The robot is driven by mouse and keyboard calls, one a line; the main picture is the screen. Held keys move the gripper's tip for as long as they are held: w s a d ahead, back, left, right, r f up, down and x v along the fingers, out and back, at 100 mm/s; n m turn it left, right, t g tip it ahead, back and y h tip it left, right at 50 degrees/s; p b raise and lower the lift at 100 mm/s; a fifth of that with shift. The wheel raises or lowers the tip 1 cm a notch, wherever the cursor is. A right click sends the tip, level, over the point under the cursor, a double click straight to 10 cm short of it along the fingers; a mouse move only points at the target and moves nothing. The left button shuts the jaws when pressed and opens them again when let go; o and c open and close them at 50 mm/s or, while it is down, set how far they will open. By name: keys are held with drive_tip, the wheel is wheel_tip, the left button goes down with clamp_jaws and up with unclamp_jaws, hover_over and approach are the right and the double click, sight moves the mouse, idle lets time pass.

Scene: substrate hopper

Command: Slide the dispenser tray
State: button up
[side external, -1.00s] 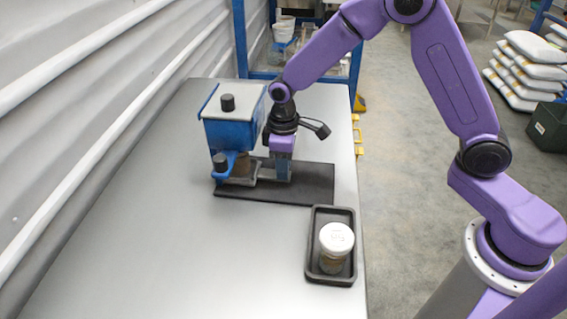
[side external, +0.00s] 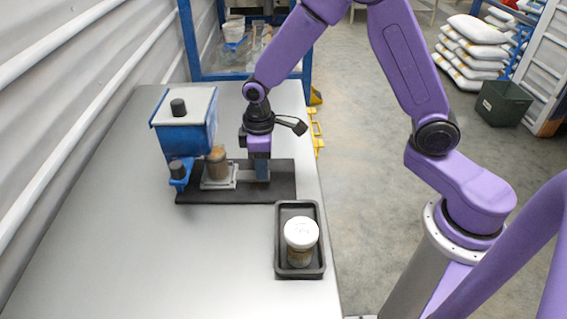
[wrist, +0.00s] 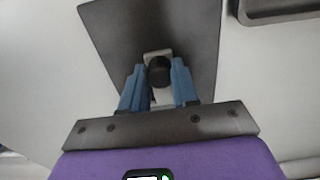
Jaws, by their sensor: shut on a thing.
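The blue hopper (side external: 184,130) with a grey lid and black knob stands on the left of the dark base plate (side external: 280,190). The dispenser tray (side external: 232,184), a small light-grey slide, sits on the plate just right of the hopper's outlet, with a brown cylinder (side external: 217,164) upright on it. My gripper (side external: 261,177) points down at the tray's right end. In the wrist view the blue fingers (wrist: 161,68) close around a dark knob (wrist: 159,72) on a light metal piece. The contact itself is partly hidden.
A black bin (side external: 320,265) holding a white-lidded jar (side external: 301,240) stands at the table's front right edge. The grey table (side external: 110,240) is clear at front left. A corrugated wall (side external: 60,90) runs along the left, and a blue frame (side external: 190,45) stands behind.

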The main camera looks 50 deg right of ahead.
drive_tip(key=shift+s+d, duration=1.8)
drive_tip(key=shift+s, duration=0.1)
drive_tip(key=o, duration=0.7)
wheel_tip(320, 180, up, 7)
